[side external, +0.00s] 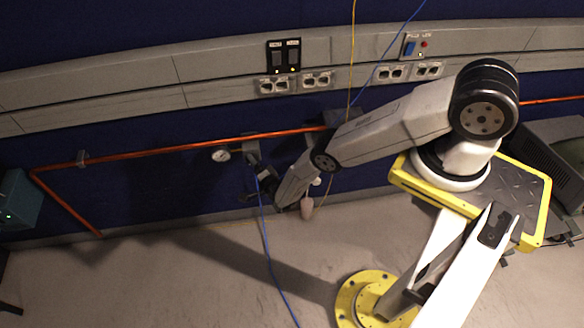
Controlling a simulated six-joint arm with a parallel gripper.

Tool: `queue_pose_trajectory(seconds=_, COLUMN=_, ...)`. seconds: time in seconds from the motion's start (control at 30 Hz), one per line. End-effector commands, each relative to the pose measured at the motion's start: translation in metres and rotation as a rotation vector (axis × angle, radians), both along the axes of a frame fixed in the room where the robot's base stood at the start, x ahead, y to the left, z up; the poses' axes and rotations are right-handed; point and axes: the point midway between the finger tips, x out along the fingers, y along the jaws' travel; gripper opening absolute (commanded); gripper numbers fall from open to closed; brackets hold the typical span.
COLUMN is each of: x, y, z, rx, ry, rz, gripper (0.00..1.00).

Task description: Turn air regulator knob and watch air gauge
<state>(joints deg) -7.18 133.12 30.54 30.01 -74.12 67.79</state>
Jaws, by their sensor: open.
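The air gauge (221,154) is a small round white dial on the left of a grey regulator assembly (252,152), below the orange pipe. It is too small to read. The regulator knob cannot be clearly told apart in the dark area below the assembly. My gripper (262,186) is at the end of my arm, just below and slightly right of the regulator. It is dark and small here, and its fingers are open. I cannot tell whether they are around the knob or beside it.
An orange pipe (130,154) runs along the blue wall. A blue hose (264,235) hangs from the regulator to the floor. A yellow cord (351,60) hangs from above. Outlets and switches (284,56) line the grey wall trunking. The floor (150,280) at left is clear.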

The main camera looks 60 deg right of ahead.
Motion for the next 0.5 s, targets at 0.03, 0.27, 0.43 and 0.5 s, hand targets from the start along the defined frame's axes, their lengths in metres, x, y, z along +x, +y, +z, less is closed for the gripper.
queue_pose_trajectory(seconds=0.03, x=-0.002, y=0.002, z=0.000, rx=0.000, ry=0.000, rz=0.001, gripper=0.93)
queue_pose_trajectory(seconds=0.27, x=-0.015, y=0.006, z=0.002, rx=-0.001, ry=0.000, rz=0.002, gripper=0.93)
queue_pose_trajectory(seconds=0.43, x=-0.029, y=0.013, z=0.001, rx=0.001, ry=0.002, rz=0.003, gripper=0.93)
queue_pose_trajectory(seconds=0.5, x=-0.035, y=0.015, z=0.002, rx=0.000, ry=0.000, rz=0.002, gripper=0.93)
